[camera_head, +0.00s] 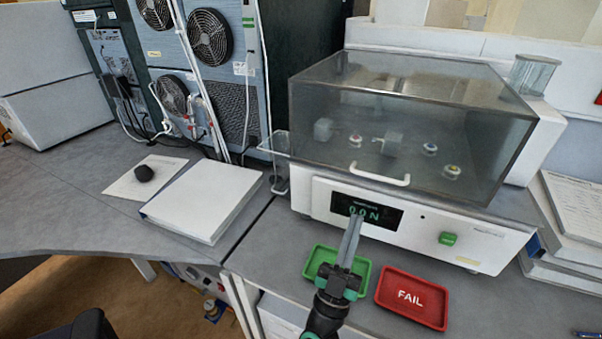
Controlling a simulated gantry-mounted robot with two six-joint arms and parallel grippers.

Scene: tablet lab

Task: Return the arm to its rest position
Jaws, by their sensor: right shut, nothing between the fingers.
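My right gripper (352,226) comes up from the bottom edge, its long fingers closed together with nothing between them. Its fingertips stand in front of the display of a white tablet-testing machine (412,224), and the hand hides part of the green tray (318,256) below. I cannot tell if the fingertips touch the machine. The machine has a smoky clear cover (430,115), shut, with a white handle (380,174) at its front. A green button (447,239) sits on the front panel. My left gripper is not in view.
A red tray (411,298) marked FAIL lies right of the green one. Stacked papers (578,206) stand at the right edge. A clear container (533,74) sits behind the cover.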

